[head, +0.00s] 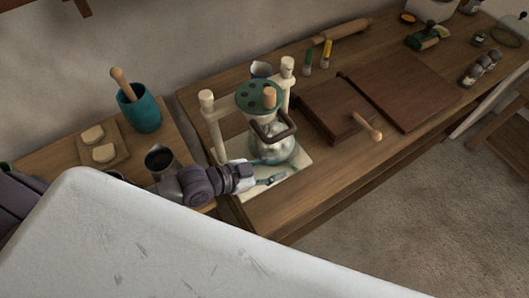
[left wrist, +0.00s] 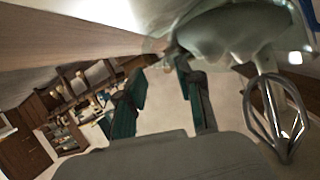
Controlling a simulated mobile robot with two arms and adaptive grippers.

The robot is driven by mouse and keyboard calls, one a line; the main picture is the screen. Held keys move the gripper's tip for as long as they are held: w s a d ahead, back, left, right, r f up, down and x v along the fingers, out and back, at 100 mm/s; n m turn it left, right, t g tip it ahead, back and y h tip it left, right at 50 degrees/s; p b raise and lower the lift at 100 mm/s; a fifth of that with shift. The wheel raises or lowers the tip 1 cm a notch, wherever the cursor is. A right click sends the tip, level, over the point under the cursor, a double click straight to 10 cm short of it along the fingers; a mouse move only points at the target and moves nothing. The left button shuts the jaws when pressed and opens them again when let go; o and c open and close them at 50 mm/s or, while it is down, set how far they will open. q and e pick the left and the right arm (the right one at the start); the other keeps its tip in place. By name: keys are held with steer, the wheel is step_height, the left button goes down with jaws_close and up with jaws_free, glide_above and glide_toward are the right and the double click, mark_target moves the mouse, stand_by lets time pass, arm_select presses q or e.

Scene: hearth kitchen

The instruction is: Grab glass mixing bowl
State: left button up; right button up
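The glass mixing bowl (head: 287,152) appears as a rounded, greyish see-through shape low in a cream stand mixer with a green, spotted top (head: 258,95). My left gripper (head: 270,171) reaches in from the left at the bowl's near side, low over the mixer's pale base. In the left wrist view its two teal fingers (left wrist: 161,72) are apart with nothing clearly between them. The large grey-green rounded form (left wrist: 225,35) beyond the fingertips looks like the bowl. I cannot tell whether a finger touches it. My right gripper is not in view.
A wire whisk (left wrist: 278,118) shows at the right of the left wrist view. Brown boards (head: 405,90) and a wooden-handled tool (head: 367,127) lie right of the mixer. A teal crock (head: 140,108) and a dark-filled cup (head: 159,160) stand to the left. Open floor lies in front.

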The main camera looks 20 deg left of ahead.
arm_select(q)
jaws_close()
steer(key=shift+r, duration=0.4)
steer(key=s+d+r+b, duration=0.1)
steer(key=s+d+r, duration=0.4)
steer(key=d+r, duration=0.5)
steer(key=shift+s+d, duration=0.2)
steer(key=shift+d, duration=0.05)
steer(key=shift+r, duration=0.1)
steer(key=o, duration=1)
jaws_free()
